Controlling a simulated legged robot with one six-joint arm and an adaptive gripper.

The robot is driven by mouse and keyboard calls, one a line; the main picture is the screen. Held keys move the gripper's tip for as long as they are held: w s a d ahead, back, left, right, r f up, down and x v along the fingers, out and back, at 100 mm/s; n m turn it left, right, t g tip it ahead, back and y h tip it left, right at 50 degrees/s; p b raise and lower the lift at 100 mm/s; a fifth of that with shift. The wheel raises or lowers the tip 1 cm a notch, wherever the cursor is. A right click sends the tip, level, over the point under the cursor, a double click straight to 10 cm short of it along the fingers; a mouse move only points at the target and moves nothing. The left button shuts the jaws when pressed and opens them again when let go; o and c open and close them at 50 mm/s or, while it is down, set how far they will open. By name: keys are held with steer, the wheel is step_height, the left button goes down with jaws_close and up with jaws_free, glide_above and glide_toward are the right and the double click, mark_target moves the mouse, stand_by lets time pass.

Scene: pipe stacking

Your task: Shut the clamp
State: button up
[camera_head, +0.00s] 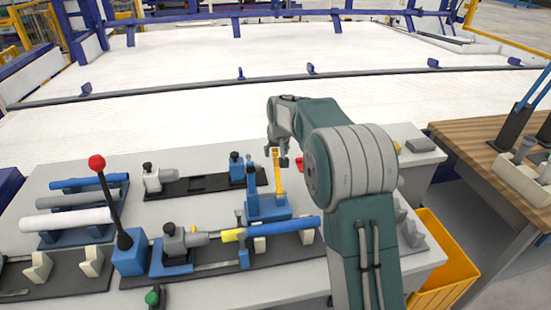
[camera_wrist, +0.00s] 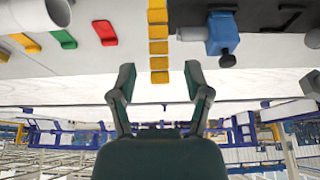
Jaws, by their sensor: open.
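The clamp (camera_head: 266,206) is a blue block on a dark base, with its yellow handle (camera_head: 279,178) standing upright. A blue pipe (camera_head: 285,226) with a yellow end lies at the clamp, in front of it in the head view. My gripper (camera_head: 279,152) is at the top of the handle. In the wrist view my gripper (camera_wrist: 160,82) is open, and the segmented yellow handle (camera_wrist: 158,45) shows between its two fingers with gaps on both sides. I cannot tell how deep the handle sits between them.
A red-knobbed lever (camera_head: 97,163) stands at the left. Pipes, including a white one (camera_head: 66,222), lie on a rack beside it. Another dark base with grey and blue fixtures (camera_head: 160,178) is behind. A yellow bin (camera_head: 448,257) stands at the right, below the table top.

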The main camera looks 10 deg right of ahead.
mark_target(276, 157)
steer(key=shift+x, duration=2.05)
jaws_close()
steer(key=shift+s+r+t, duration=0.3)
steer(key=shift+s+t, duration=0.35)
steer(key=shift+t, duration=0.05)
steer(key=shift+s+r+t, duration=0.3)
steer(key=shift+s+t, duration=0.35)
steer(key=shift+t, duration=0.05)
steer(key=shift+s+r+t, duration=0.2)
steer(key=shift+s+t, duration=0.95)
steer(key=shift+t, duration=0.05)
steer(key=shift+s+f+t, duration=0.2)
steer(key=shift+s+t, duration=1.25)
steer(key=shift+s+f+t, duration=0.25)
steer(key=shift+s+t, duration=1.2)
